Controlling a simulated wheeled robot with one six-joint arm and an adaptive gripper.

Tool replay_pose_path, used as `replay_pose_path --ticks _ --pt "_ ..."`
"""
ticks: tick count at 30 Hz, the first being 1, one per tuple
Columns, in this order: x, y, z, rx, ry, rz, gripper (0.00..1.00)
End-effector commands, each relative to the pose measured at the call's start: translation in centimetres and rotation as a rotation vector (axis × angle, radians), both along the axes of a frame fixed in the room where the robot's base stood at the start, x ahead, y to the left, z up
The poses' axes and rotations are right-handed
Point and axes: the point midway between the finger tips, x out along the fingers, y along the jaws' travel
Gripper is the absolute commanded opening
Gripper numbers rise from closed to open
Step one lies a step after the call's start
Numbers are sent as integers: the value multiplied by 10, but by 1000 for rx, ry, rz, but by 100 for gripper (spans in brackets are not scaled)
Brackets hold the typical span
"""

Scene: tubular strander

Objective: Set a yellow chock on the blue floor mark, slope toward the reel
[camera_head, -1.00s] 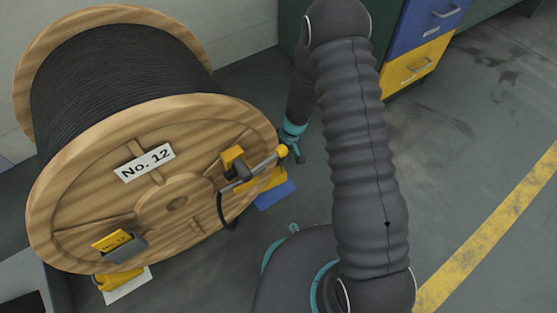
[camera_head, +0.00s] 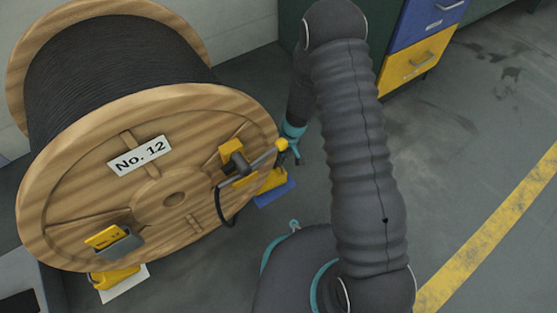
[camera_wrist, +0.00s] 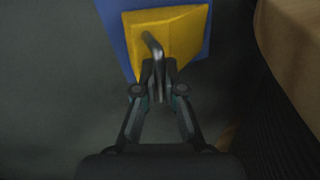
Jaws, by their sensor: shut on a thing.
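A yellow chock (camera_wrist: 182,31) with a bent metal handle (camera_wrist: 154,52) is at the top of the wrist view. It lies over the blue floor mark (camera_wrist: 137,43), which shows along its left edge and right corner. My gripper (camera_wrist: 160,90) is shut on the handle. In the head view the chock (camera_head: 272,182) is low beside the front rim of the reel (camera_head: 85,205), partly hidden by the reel's bracket, with the blue mark (camera_head: 274,195) under it. I cannot tell whether it touches the floor or which way its slope faces.
Another yellow chock (camera_head: 117,276) is at the reel's lower left on a white mark (camera_head: 125,290). A bracket with a grey bar (camera_head: 240,181) and black cable sticks out from the reel face near my gripper. Blue and yellow drawers (camera_head: 417,62) stand behind. Floor at right is clear.

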Motion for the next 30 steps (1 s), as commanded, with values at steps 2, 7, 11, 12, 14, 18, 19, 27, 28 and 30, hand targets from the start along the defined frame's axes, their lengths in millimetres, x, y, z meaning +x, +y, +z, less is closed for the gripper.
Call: replay_pose_path --ticks 2,7,11,12,14,18,19,27,28,30 --pt "0 0 0 0 0 0 0" --pt "0 0 -3 0 0 -1 0" --pt "0 0 -5 1 1 -1 0" --pt "0 0 -6 1 1 -1 0" --pt "0 0 -6 1 1 -1 16" --pt "0 0 -6 0 0 -1 38" --pt "0 0 -6 0 0 -1 38" --pt "1 -1 -4 0 -1 0 38" --pt "1 -1 -2 0 -1 0 38" --pt "2 -3 4 1 -2 0 38"
